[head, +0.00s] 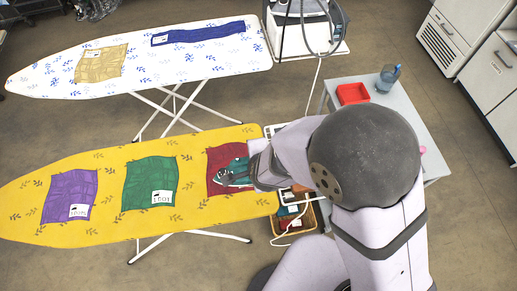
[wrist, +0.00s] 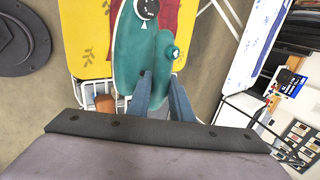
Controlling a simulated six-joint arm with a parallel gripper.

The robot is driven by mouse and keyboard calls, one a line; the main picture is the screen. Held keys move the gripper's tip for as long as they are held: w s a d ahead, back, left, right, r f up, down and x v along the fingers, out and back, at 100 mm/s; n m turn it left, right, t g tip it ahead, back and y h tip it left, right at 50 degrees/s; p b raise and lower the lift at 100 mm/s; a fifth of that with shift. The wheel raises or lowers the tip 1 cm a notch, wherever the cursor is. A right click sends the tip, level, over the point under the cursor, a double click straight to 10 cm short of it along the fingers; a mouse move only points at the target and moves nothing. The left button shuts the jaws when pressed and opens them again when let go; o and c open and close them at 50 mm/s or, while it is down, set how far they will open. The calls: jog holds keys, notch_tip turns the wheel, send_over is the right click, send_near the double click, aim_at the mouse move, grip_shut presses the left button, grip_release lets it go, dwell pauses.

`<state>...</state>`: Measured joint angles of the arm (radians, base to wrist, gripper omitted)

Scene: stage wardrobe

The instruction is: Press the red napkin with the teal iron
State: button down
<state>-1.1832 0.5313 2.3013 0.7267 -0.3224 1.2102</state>
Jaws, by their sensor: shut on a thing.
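The red napkin (head: 216,160) lies on the right end of the yellow ironing board (head: 100,222), partly hidden by the iron and my arm. It also shows in the wrist view (wrist: 183,14) beside and beyond the iron. The teal iron (head: 236,173) is over the napkin with its tip pointing left. In the wrist view the iron (wrist: 137,55) fills the space ahead of my fingers. My gripper (wrist: 155,80) is shut on the iron's rear part. I cannot tell whether the soleplate touches the cloth.
A purple napkin (head: 70,190) and a green napkin (head: 147,175) lie left on the same board. A white board (head: 35,78) behind holds a tan cloth (head: 100,63) and a blue cloth (head: 198,32). A basket (head: 283,224) stands below.

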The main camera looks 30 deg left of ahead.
jog(key=shift+w+f+b, duration=0.1)
jog(key=shift+f+b, duration=2.8)
jog(key=shift+f, duration=0.3)
jog(key=shift+w+d+f, duration=0.15)
jog(key=shift+w+f, duration=0.05)
jog(key=shift+w, duration=0.2)
jog(key=shift+w+d+r+m+t+h+b, duration=0.45)
jog(key=shift+w+d+r+m+b, duration=0.7)
jog(key=shift+w, duration=1.7)
jog(key=shift+w+d+r+m+t+h+b, duration=0.25)
jog(key=shift+w+d+r+m+h+b, duration=0.6)
jog(key=shift+w, duration=2)
jog(key=s+a+n+g+y, duration=0.1)
jog(key=s+n, duration=0.2)
jog(key=s+a+n+g+y, duration=0.1)
jog(key=s+n+g+y, duration=0.1)
jog(key=s+n, duration=0.1)
jog(key=s+a+r+n+g+y, duration=0.1)
jog(key=s+a+n, duration=0.1)
jog(key=s+n, duration=0.2)
jog(key=shift+s+g+b, duration=0.3)
jog(key=shift+s+b, duration=0.1)
jog(key=shift+s, duration=0.1)
jog(key=shift+s+a+n+g+y, duration=0.15)
jog(key=shift+s+n+g+y, duration=0.2)
jog(key=shift+n, duration=0.25)
jog(key=shift+s+n+g, duration=0.3)
jog(key=shift+n+g, duration=0.25)
jog(key=shift+n, duration=0.35)
